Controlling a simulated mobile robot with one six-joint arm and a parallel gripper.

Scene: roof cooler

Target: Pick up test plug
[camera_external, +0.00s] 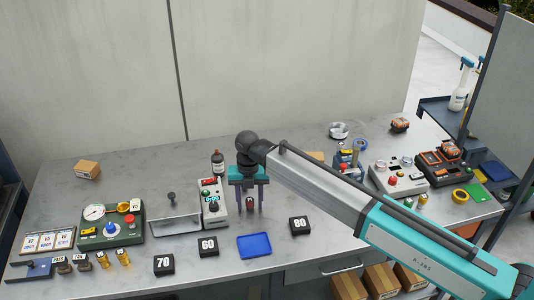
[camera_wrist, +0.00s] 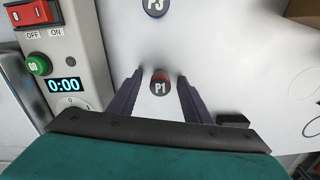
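A small dark plug with red on it, labelled P1 (camera_wrist: 160,86), stands on the grey bench between my fingers in the wrist view. It also shows as a small dark and red piece (camera_external: 250,203) in the external view. The name "test plug" is not readable on it. My gripper (camera_external: 249,210) points down over the bench, with its purple fingers on either side of the plug. In the wrist view my gripper (camera_wrist: 160,78) is open, with a visible gap between the plug and each finger. A round dark piece labelled P3 (camera_wrist: 155,5) lies beyond it.
A grey timer box (camera_external: 211,205) with a 0:00 display stands close left of my gripper. A dark bottle (camera_external: 217,163) is behind it. A blue tray (camera_external: 254,246) and blocks marked 60 (camera_external: 208,247) and 80 (camera_external: 299,226) lie in front.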

